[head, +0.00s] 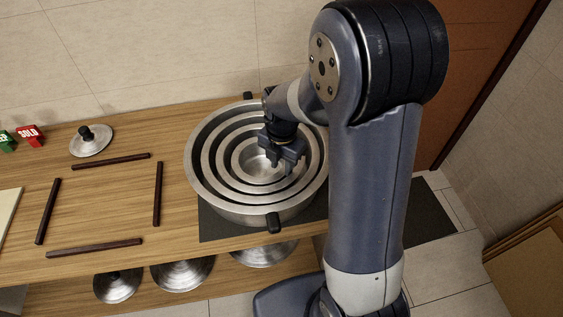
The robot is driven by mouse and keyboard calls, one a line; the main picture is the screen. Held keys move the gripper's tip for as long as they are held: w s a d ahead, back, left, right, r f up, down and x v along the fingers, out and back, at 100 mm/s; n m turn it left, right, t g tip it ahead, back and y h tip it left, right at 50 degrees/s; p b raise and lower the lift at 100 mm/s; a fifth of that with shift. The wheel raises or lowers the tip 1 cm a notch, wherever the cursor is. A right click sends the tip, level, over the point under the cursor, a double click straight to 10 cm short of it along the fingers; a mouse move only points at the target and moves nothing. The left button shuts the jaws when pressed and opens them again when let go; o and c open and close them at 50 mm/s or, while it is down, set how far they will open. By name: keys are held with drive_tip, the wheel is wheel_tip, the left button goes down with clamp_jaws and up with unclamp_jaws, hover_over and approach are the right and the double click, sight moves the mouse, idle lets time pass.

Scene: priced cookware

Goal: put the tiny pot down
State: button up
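The tiny pot (256,162) looks like the innermost of several round steel pots, one inside another. Its far right part is hidden behind my gripper. My gripper (281,164) points down over the right side of this innermost pot. Its two dark fingers show a gap between them. I see nothing clearly held in the gap, and I cannot tell whether a finger touches the pot's rim. The largest pot (196,180) surrounds the others, with black handles at its back and front.
The nest stands on a dark mat (212,226) at the right of the wooden counter (110,205). Dark sticks (158,193) outline a bare square to the left. A lid (91,146) and a red "SOLD" sign (30,136) stand behind. More lids (183,273) lie on a lower shelf.

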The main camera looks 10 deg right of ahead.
drive_tip(key=shift+r, duration=0.15)
wheel_tip(320, 180, up, 13)
drive_tip(key=shift+p, duration=0.45)
idle(0.5)
wheel_tip(320, 180, down, 14)
drive_tip(key=shift+r+b, duration=0.2)
drive_tip(key=shift+b, duration=0.4)
drive_tip(key=shift+r+p, duration=0.4)
drive_tip(key=shift+r, duration=0.05)
